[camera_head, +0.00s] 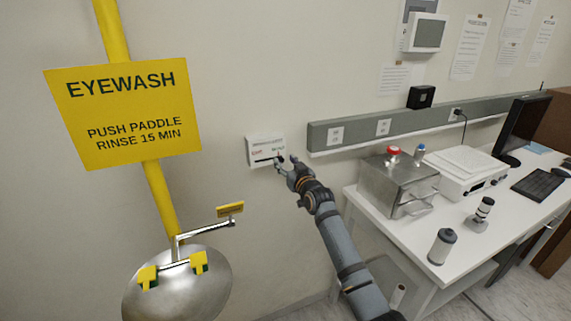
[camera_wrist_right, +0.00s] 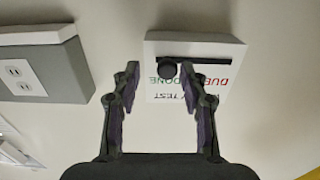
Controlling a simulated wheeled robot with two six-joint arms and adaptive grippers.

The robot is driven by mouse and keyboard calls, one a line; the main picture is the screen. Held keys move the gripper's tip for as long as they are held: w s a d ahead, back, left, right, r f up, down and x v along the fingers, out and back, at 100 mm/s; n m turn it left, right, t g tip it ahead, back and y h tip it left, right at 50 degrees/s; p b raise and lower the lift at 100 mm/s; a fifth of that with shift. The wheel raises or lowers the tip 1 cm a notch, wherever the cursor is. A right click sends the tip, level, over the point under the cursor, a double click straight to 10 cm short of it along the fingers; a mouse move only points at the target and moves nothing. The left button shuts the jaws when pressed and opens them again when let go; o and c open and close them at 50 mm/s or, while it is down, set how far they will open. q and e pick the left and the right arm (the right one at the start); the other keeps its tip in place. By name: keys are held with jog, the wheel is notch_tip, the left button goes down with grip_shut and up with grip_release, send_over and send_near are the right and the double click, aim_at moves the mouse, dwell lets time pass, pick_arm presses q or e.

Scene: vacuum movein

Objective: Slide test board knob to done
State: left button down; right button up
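The white test board (camera_head: 264,146) is fixed to the wall, with red lettering at its left, green at its right and a dark slot below. In the right wrist view the board (camera_wrist_right: 215,48) appears upside down. Its round black knob (camera_wrist_right: 167,71) sits at the slot's end beside the green DONE lettering; the slot runs on empty towards the red DUE. My right gripper (camera_head: 284,168) is at the board's lower right. Its fingers (camera_wrist_right: 160,75) are open, one on each side of the knob, with visible gaps. My left gripper is out of view.
A yellow eyewash sign (camera_head: 125,112) on a pole and a steel bowl (camera_head: 180,290) stand at left. A grey outlet rail (camera_head: 400,124) runs along the wall at right. Below it, a white table (camera_head: 400,232) carries a metal box (camera_head: 397,184) and other equipment.

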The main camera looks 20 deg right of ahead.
jog(key=shift+s+a, duration=0.1)
jog(key=shift+a, duration=0.05)
jog(key=shift+s, duration=0.35)
jog(key=s, duration=1.1)
jog(key=shift+d, duration=0.3)
jog(key=shift+s, duration=0.1)
